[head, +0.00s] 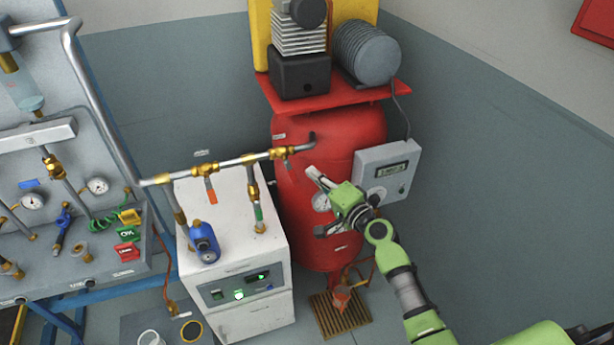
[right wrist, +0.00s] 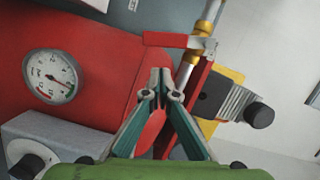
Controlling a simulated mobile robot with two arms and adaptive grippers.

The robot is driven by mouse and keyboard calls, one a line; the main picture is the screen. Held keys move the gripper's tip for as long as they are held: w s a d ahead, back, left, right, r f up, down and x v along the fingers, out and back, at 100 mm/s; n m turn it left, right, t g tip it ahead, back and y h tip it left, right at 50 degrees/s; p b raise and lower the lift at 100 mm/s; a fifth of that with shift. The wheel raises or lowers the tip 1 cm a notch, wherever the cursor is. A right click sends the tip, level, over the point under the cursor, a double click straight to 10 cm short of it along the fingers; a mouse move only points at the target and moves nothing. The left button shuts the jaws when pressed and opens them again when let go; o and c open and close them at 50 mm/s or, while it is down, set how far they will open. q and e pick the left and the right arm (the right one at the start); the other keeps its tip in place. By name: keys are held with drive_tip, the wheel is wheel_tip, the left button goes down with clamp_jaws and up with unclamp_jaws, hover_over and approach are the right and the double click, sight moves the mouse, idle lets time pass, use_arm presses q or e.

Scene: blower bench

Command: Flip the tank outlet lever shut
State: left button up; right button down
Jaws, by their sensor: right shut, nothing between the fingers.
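The outlet valve (head: 280,153) is a brass fitting on the pipe at the upper left of the red tank (head: 335,140). Its small red lever hangs below the pipe in the head view, hard to make out against the tank. In the right wrist view the red lever (right wrist: 166,40) lies crosswise to the pipe (right wrist: 187,72), beyond my fingertips. My right gripper (head: 313,173) is shut and empty in front of the tank, to the lower right of the valve. Its fingertips (right wrist: 161,78) meet in the right wrist view, apparently apart from the lever. My left gripper is not in view.
A gauge (head: 321,202) and a grey control box (head: 388,165) are close beside my right gripper. Another brass valve with an orange lever (head: 211,196) is on the pipe further left, above a white cabinet (head: 235,255). A motor and pump stand on the red platform (head: 345,97).

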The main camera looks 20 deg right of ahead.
sight(296, 179)
drive_tip(key=shift+s+a+f, duration=0.1)
drive_tip(key=shift+a+f, duration=0.05)
drive_tip(key=shift+a, duration=0.45)
drive_tip(key=shift+s+a+f, duration=0.1)
drive_tip(key=shift+a+f, duration=0.05)
drive_tip(key=shift+a, duration=0.4)
drive_tip(key=m+b, duration=0.1)
drive_tip(key=a+f+m+b, duration=0.1)
drive_tip(key=b, duration=0.1)
drive_tip(key=m+b, duration=0.1)
drive_tip(key=shift+a+f+t, duration=0.15)
drive_tip(key=shift+a+t, duration=0.15)
drive_tip(key=shift+t, duration=0.1)
